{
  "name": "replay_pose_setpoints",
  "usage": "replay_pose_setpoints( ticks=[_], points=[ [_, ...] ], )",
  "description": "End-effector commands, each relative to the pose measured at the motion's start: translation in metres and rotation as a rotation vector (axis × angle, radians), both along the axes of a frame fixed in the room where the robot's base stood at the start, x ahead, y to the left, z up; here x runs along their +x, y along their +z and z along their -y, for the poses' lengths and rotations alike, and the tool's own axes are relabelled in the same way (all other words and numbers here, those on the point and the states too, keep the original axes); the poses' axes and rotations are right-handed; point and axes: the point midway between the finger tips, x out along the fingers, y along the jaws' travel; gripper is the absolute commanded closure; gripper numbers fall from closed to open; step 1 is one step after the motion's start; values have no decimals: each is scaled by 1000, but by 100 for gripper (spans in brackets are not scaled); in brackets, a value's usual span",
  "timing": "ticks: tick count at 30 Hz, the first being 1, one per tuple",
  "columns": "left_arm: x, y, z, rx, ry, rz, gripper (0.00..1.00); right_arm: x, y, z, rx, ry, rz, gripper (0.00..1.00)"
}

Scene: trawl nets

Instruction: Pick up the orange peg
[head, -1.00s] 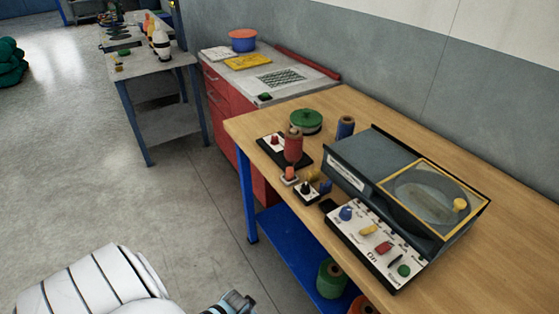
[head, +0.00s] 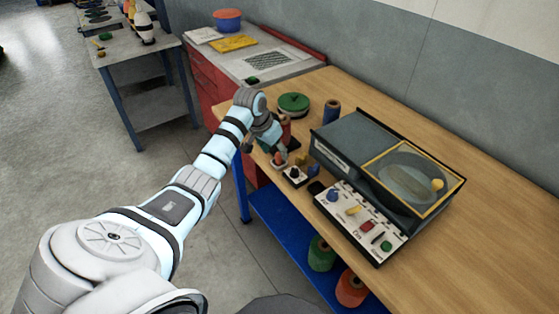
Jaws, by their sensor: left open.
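The orange peg (head: 278,158) is small and stands on a small pale base near the left edge of the wooden workbench (head: 484,201) in the head view. My left arm reaches across from the lower left. Its gripper (head: 268,151) is open, with its fingers close to the peg and partly covering it. I cannot tell whether a finger touches the peg. My right gripper is not in view.
Beside the peg are a black knob on a white base (head: 294,174), a yellow piece (head: 301,158) and a blue piece (head: 313,170). A red spool (head: 286,128) is partly hidden behind the gripper. A grey machine (head: 362,150) with a control panel stands to the right.

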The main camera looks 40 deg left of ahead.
Motion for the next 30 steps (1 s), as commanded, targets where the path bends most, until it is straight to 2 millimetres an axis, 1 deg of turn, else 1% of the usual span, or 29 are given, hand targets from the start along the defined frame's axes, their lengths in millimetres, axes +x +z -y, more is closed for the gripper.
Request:
replay_pose_setpoints(
  ticks=[3,6,13,18,20,21,30],
  points=[
    [12,-22,-4,-4,2,-2,55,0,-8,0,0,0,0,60],
    [17,-37,-4,-2,1,-2,55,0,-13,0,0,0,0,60],
    [18,-38,-5,1,0,0,55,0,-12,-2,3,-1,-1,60],
    [18,-38,-5,1,1,0,82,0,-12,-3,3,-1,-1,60],
    [18,-37,-5,1,1,0,92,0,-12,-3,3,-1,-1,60],
    [18,-37,-5,1,1,0,94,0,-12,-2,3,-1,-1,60],
    [18,-36,-5,1,1,0,94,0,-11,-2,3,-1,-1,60]
  ],
)
